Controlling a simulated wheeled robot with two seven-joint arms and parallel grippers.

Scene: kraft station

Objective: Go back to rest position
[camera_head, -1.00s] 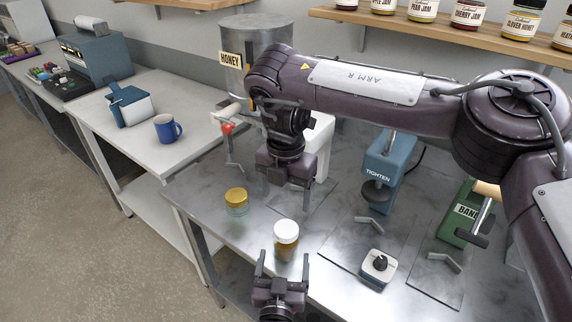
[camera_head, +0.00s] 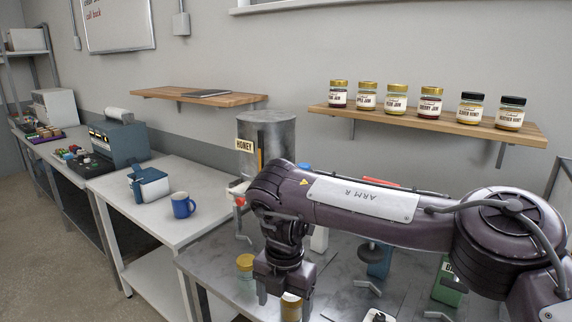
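My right arm (camera_head: 365,200), marked ARM R, reaches in from the right across the table. Its gripper (camera_head: 284,299) points down with its fingers apart over the metal table (camera_head: 215,258). A jar (camera_head: 291,308) shows between and below the fingers at the bottom edge. It is mostly cut off or covered, and I cannot tell if a finger touches it. A gold-lidded jar (camera_head: 245,264) stands just left of the gripper. My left gripper is out of view.
A metal honey tank (camera_head: 272,135) stands behind my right arm. A blue mug (camera_head: 183,205) and a blue-white device (camera_head: 149,184) stand on the left table. Several jars line the wall shelf (camera_head: 430,124). Blue (camera_head: 380,262) and green (camera_head: 447,288) tools stand under the arm.

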